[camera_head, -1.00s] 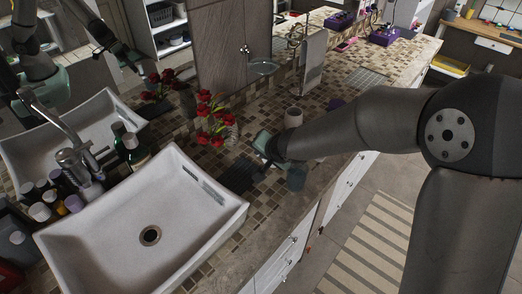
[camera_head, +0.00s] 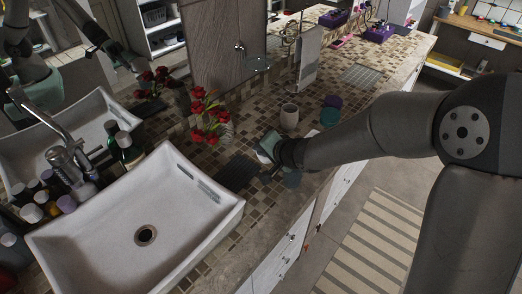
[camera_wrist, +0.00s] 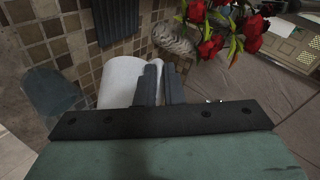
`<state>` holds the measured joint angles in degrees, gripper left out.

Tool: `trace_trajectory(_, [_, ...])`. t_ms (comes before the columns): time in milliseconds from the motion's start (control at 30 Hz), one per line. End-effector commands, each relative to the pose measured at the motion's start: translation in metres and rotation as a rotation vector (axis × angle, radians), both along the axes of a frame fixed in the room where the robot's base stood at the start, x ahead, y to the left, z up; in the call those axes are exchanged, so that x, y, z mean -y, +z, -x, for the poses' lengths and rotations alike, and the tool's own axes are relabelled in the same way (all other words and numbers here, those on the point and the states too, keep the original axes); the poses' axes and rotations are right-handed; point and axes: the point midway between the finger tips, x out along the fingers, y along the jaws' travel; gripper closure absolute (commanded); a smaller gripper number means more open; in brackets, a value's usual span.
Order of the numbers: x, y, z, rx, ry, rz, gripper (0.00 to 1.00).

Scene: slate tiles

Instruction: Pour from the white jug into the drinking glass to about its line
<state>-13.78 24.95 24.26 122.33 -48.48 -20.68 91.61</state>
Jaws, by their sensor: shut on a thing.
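The white jug (camera_wrist: 118,82) shows in the wrist view, right beside my fingers. My gripper (camera_wrist: 160,84) is shut on it, though the exact grip point is partly hidden by the fingers. In the head view my gripper (camera_head: 268,150) is above the counter near its front edge, and the jug there is mostly hidden by it. The drinking glass (camera_wrist: 50,90), bluish and see-through, stands to the left of the jug in the wrist view, apart from it. In the head view the glass (camera_head: 292,180) is just below my wrist, partly covered. Its line and any liquid cannot be made out.
A dark ribbed mat (camera_head: 238,172) lies left of my gripper, with red flowers in a striped vase (camera_head: 226,130) behind. A white sink (camera_head: 190,200) fills the left.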

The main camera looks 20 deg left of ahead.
Motion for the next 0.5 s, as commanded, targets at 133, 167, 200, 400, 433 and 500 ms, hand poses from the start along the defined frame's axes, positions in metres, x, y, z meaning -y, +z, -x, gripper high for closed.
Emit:
trace_trajectory(133, [0.0014,0.0001,-0.0002,-0.001,0.0,-0.022,1.0])
trace_trajectory(167, [0.0017,0.0001,-0.0003,-0.001,0.0,-0.026,1.0])
trace_trajectory(200, [0.0021,0.0002,-0.0002,-0.002,0.0,-0.032,1.0])
trace_trajectory(400, [0.0035,0.0006,-0.0004,-0.003,-0.001,-0.054,1.0])
trace_trajectory(433, [0.0038,0.0006,-0.0004,-0.003,-0.001,-0.057,1.0])
trace_trajectory(500, [0.0043,0.0008,-0.0005,-0.004,0.0,-0.065,1.0])
